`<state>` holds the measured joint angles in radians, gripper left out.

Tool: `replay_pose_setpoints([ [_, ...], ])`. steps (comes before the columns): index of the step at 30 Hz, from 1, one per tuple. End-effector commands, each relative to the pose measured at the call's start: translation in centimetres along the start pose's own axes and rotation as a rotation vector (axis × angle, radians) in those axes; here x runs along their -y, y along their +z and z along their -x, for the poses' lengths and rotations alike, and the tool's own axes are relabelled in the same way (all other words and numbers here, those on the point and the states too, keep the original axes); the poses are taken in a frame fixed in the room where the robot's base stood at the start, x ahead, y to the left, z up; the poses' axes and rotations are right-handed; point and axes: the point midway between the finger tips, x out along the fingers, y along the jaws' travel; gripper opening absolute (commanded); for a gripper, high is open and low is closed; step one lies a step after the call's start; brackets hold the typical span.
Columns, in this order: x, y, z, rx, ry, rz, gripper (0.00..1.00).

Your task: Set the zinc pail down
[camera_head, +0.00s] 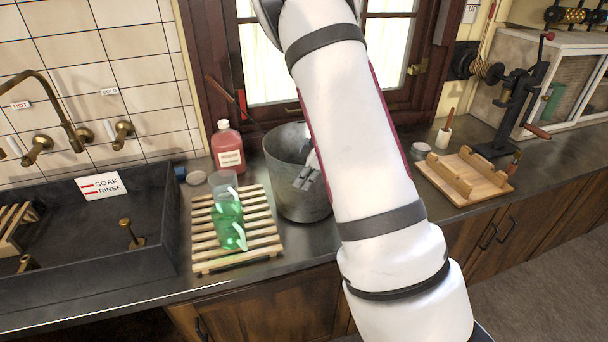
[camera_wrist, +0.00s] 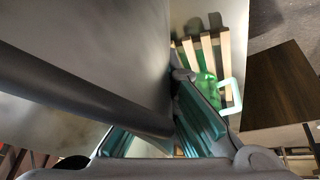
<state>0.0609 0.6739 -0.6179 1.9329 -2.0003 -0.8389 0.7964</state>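The zinc pail (camera_head: 290,190) is upright at the counter, right of the slatted wooden rack, partly hidden by my arm. I cannot tell whether its base touches the counter. My gripper (camera_head: 306,172) is at the pail's upper right side, largely hidden behind my arm. In the wrist view, the pail's grey wall and rim (camera_wrist: 100,60) fill the left and run down between the teal finger pads of my gripper (camera_wrist: 165,125). The fingers are closed on the pail's rim; the far fingertip is hidden behind the wall.
A green vessel (camera_head: 228,215) stands on the slatted rack (camera_head: 205,262), close left of the pail. A pink-red bottle (camera_head: 227,148) stands behind it. The dark sink (camera_head: 90,270) is at left. A wooden cradle (camera_head: 465,175) lies farther right.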

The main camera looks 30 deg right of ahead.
Motion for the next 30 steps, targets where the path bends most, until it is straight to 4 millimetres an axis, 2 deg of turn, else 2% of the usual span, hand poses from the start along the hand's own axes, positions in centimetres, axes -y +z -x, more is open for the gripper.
replay_pose_setpoints([
  [4,-0.02,0.34,-0.73,-0.002,0.004,0.001,0.00],
  [15,-0.03,0.40,-0.98,-0.002,0.005,0.001,0.00],
  [19,0.14,0.47,-1.12,-0.001,0.001,-0.001,0.25],
  [30,0.08,0.33,-0.79,-0.001,0.002,0.001,0.25],
])
